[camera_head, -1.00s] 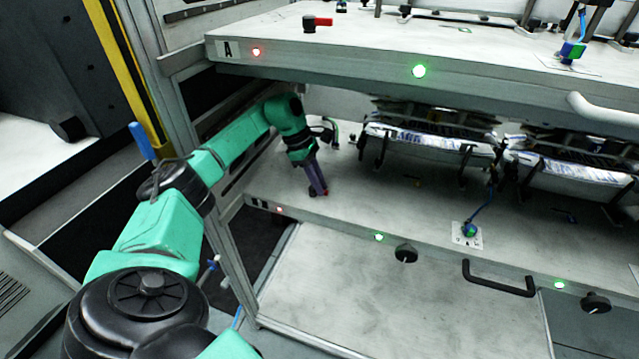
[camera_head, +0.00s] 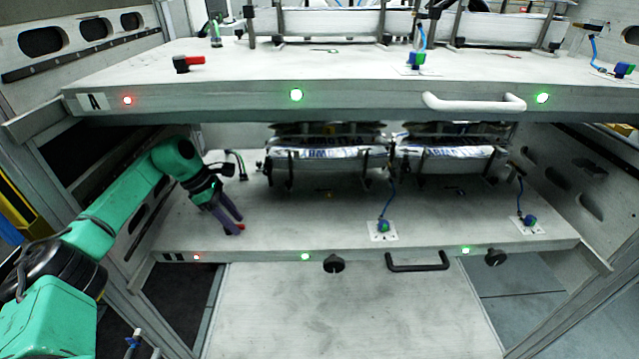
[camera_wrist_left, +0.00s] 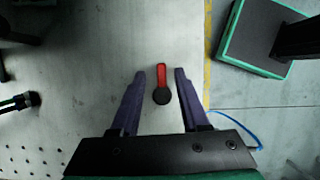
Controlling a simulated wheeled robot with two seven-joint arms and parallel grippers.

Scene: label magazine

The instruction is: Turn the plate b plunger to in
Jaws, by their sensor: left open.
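The plate b plunger shows in the left wrist view as a black round knob with a red lever (camera_wrist_left: 162,73), the lever pointing to the top of that picture. In the head view only a bit of its red lever (camera_head: 241,226) shows at the front left of the lower plate (camera_head: 290,215). My left gripper (camera_head: 235,225) reaches down over it with purple fingers and hides most of it. In the left wrist view the open fingers stand on both sides of the plunger, with gaps between. My right gripper is not in view.
The upper plate A (camera_head: 330,98) hangs over my left arm, with its own red-levered plunger (camera_head: 187,64). Label units (camera_head: 330,153) stand behind on the lower plate. Its front edge has black knobs (camera_head: 334,264) and a black handle (camera_head: 418,262). A cable stub (camera_head: 238,165) stands behind the gripper.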

